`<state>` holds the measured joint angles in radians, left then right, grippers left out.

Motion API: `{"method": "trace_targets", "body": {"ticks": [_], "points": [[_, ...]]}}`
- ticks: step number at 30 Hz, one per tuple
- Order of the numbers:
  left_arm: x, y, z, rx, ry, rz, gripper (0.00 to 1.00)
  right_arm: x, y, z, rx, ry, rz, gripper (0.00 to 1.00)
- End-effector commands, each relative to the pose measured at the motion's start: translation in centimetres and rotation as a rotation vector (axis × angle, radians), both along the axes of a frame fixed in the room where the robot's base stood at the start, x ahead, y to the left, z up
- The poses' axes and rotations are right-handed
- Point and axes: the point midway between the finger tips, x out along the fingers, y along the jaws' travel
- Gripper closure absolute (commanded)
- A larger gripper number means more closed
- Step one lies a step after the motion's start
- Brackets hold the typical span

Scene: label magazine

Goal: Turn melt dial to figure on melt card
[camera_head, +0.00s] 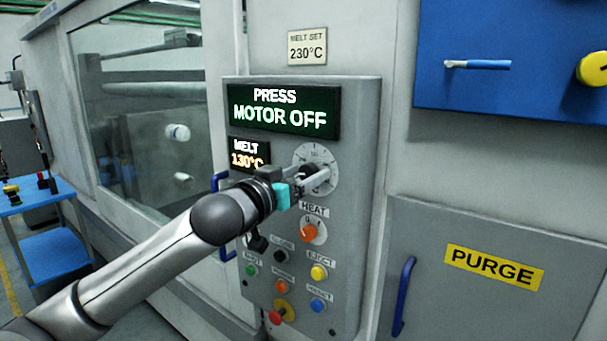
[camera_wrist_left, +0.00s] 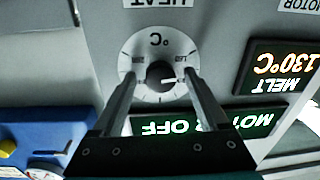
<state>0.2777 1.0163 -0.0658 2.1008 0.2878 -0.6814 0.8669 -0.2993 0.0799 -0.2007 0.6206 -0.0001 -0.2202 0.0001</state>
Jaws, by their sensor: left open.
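The melt card (camera_head: 307,47) at the top of the head view reads "MELT SET 230°C". The melt display (camera_head: 249,154) reads 130°C. The melt dial (camera_head: 327,155) is a round pale scale, partly hidden by my left gripper (camera_head: 318,180). In the left wrist view, upside down, the dial's black knob (camera_wrist_left: 159,74) shows a white mark pointing right. The open fingers of my left gripper (camera_wrist_left: 161,78) stand on either side of the knob, with gaps visible. I cannot tell how far the fingertips reach over it. My right gripper is not in view.
A green display (camera_head: 284,112) reads "PRESS MOTOR OFF". Below the dial are the orange heat knob (camera_head: 309,232) and several coloured buttons. A blue panel (camera_head: 540,88), a purge door (camera_head: 490,270) with a blue handle (camera_head: 404,296), and a glass guard (camera_head: 140,110) surround the control panel.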

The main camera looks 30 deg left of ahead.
Motion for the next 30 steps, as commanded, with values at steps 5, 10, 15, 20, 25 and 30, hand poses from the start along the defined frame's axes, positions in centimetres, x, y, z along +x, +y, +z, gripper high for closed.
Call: {"method": "trace_targets", "body": {"ticks": [5,10,15,20,25,30], "points": [[-0.01,0.0,-0.02,-0.001,0.0,0.0,0.3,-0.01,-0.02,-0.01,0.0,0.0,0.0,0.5],[-0.02,0.0,-0.02,-0.001,0.001,0.0,0.49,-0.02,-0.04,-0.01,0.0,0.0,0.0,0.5],[-0.02,0.0,-0.02,-0.001,0.001,0.0,0.68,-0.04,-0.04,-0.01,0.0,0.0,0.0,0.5],[-0.02,0.0,-0.02,-0.001,0.001,0.0,0.86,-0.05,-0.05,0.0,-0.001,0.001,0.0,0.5],[-0.02,0.0,-0.03,-0.001,0.001,0.0,1.0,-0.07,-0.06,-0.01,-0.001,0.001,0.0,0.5],[-0.02,-0.01,-0.02,0.003,0.001,0.0,1.0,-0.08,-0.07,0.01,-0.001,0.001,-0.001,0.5]]}}
